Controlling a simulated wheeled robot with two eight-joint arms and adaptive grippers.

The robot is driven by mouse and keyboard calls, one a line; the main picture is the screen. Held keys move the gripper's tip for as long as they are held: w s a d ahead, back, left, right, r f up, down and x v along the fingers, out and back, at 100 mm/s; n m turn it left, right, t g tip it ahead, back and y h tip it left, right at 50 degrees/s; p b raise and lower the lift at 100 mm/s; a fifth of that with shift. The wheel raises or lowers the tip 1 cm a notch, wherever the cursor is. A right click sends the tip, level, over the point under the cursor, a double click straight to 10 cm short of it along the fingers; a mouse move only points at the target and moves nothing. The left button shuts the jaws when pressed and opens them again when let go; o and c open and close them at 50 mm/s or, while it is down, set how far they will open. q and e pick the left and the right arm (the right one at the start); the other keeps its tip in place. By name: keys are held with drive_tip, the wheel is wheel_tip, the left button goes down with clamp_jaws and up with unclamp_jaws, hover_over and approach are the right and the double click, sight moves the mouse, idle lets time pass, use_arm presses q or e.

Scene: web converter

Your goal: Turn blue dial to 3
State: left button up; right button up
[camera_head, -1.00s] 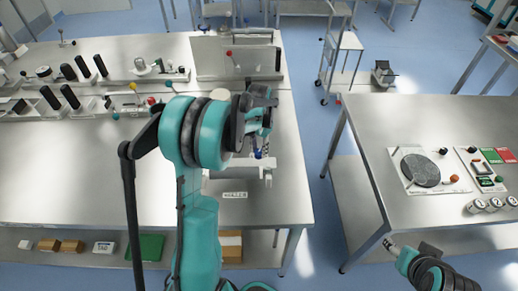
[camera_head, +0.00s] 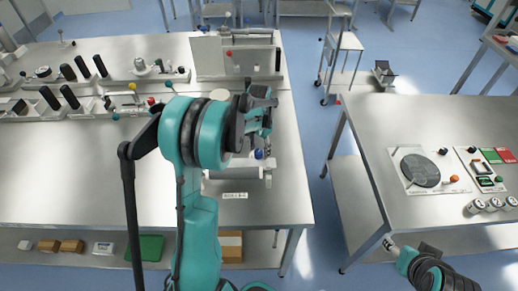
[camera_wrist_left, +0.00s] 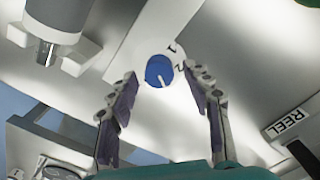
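The blue dial (camera_wrist_left: 160,71) is a round knob with a white pointer mark on a pale panel in the left wrist view. The numerals 1 and 2 show beside it; a 3 cannot be made out. In the head view the dial (camera_head: 259,154) shows just below my left gripper (camera_head: 262,128). In the left wrist view my left gripper (camera_wrist_left: 161,84) is open, its two fingers apart on either side of the dial, with no clear contact. My right gripper (camera_head: 390,244) is at the lower right, far from the dial; its finger state is unclear.
Levers and black rollers stand at the back left. The right table (camera_head: 375,125) holds a round dark plate (camera_head: 420,170) and a button panel.

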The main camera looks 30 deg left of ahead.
sight(259, 151)
use_arm(q)
wheel_tip(259, 151, up, 12)
idle(0.6)
drive_tip(key=s+d+r+t+b, duration=0.1)
drive_tip(key=s+d+r+t, duration=0.2)
drive_tip(key=s+d, duration=0.5)
drive_tip(key=s+d+f+n+t+b, duration=0.2)
drive_tip(key=s+d+f+t, duration=0.2)
drive_tip(key=s+d, duration=0.3)
drive_tip(key=s+f, duration=0.1)
drive_tip(key=s, duration=0.3)
drive_tip(key=shift+d+f, duration=0.2)
drive_tip(key=shift+f, duration=0.1)
